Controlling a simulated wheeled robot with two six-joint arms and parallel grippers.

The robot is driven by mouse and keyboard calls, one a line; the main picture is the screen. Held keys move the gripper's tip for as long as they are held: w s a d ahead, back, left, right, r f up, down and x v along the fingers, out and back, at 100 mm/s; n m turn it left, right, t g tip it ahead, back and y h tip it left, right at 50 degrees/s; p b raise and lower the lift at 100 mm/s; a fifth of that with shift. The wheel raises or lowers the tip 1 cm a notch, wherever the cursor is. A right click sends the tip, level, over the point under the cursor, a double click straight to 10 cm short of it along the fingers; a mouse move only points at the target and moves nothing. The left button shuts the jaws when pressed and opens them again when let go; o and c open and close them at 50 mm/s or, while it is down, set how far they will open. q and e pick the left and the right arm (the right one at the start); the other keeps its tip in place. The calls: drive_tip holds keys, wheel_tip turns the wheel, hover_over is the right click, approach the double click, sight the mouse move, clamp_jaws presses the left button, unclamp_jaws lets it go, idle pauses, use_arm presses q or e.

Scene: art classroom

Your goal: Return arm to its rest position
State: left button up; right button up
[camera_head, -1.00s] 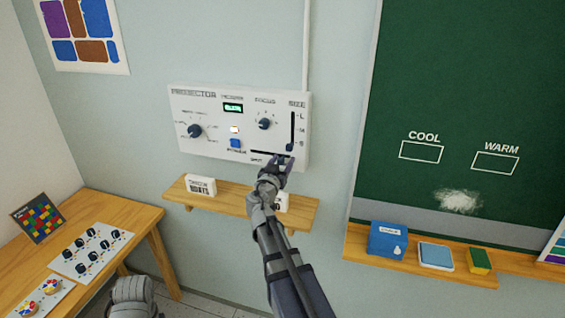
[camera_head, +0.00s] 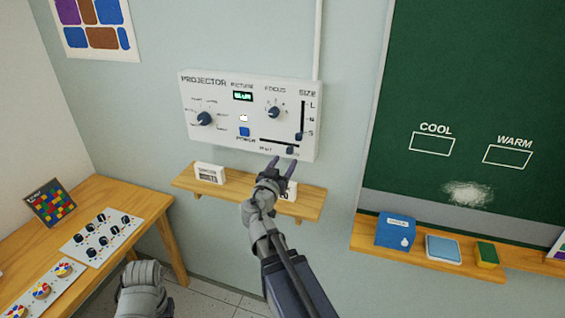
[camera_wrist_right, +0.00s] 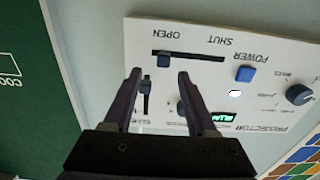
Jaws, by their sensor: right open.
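My right gripper (camera_head: 279,165) is open and empty in the head view, just below the lower right edge of the white projector panel (camera_head: 212,139). It appears clear of the panel. In the right wrist view its two spread fingers (camera_wrist_right: 159,74) point at the panel (camera_wrist_right: 275,125), with nothing between them. The shutter slider knob (camera_head: 289,150) is at the right end of its slot; in the wrist view this knob (camera_wrist_right: 163,60) is at the OPEN end. The size slider knob (camera_head: 298,136) sits near S. Part of my left arm shows at the bottom left; its gripper is out of view.
A wooden shelf (camera_head: 240,196) with small white boxes (camera_head: 209,173) lies below the panel, partly behind my right arm. A chalk ledge (camera_head: 430,262) holds a blue box (camera_head: 395,231). A wooden table (camera_head: 125,200) stands at left. The chalkboard (camera_head: 480,80) is at right.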

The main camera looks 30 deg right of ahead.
drive_tip(key=shift+f, duration=0.1)
drive_tip(key=s+a+f+n+g+y, duration=0.3)
drive_tip(key=s+a+f+y, duration=0.1)
drive_tip(key=a+f, duration=0.45)
drive_tip(key=s+a+f+n+g+y, duration=0.3)
drive_tip(key=s+a+f+g, duration=0.1)
drive_tip(key=a+f, duration=0.45)
drive_tip(key=s+a+f+n+g+y, duration=0.2)
drive_tip(key=s+a+n, duration=0.2)
drive_tip(key=s+a, duration=0.2)
drive_tip(key=s+a+f+n+g+y, duration=0.2)
drive_tip(key=s+a, duration=0.4)
drive_tip(key=a, duration=0.5)
drive_tip(key=shift+f+n+g+y, duration=0.4)
drive_tip(key=shift+f+n+y, duration=0.2)
drive_tip(key=shift+n+y, duration=0.25)
idle(1.1)
